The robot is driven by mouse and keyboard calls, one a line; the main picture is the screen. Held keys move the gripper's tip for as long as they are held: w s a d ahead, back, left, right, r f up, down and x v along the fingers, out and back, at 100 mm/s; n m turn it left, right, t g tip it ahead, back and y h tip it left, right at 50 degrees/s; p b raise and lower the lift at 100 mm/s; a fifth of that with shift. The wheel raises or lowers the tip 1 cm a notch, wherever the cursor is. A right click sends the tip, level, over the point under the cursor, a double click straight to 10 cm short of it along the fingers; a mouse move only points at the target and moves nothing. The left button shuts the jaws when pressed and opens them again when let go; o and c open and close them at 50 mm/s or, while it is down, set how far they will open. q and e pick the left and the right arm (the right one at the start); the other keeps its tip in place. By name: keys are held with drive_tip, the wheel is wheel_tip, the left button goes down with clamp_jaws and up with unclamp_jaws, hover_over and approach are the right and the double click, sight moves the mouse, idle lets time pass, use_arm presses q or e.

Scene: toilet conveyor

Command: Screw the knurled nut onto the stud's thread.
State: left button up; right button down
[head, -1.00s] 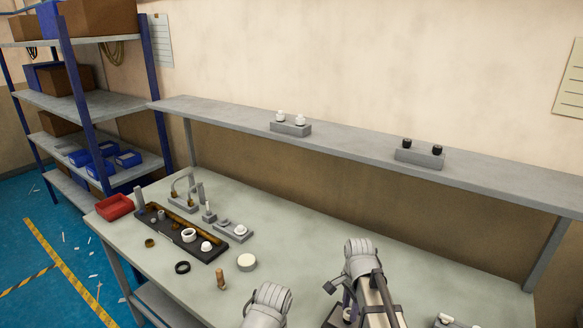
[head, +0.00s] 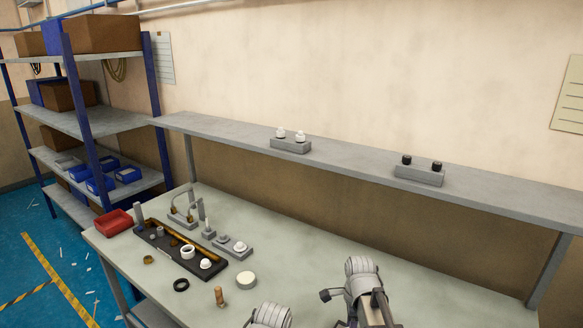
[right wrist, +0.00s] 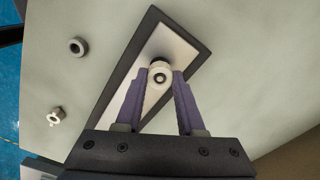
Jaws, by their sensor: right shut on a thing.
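In the right wrist view my right gripper (right wrist: 160,82) has its two purple fingers shut on a white round nut (right wrist: 159,65). A dark ring with a pale centre shows in the nut's middle; I cannot tell whether this is the stud's end or an empty hole. The nut is over the pale face of a dark-rimmed plate (right wrist: 183,52). Any thread under the nut is hidden.
A grey ring (right wrist: 78,46) and a small white fitting (right wrist: 56,117) lie left of the plate. In the head view a black tray (head: 158,240) of parts, a red bin (head: 113,223) and a white disc (head: 246,280) are on the bench's left. A shelf (head: 345,167) runs behind.

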drive_tip(key=m, duration=0.5)
drive_tip(key=c, duration=0.8)
unclamp_jaws()
drive_tip(key=shift+c, duration=0.2)
drive_tip(key=shift+r, duration=0.1)
wheel_tip(320, 180, up, 3)
drive_tip(key=p, duration=0.3)
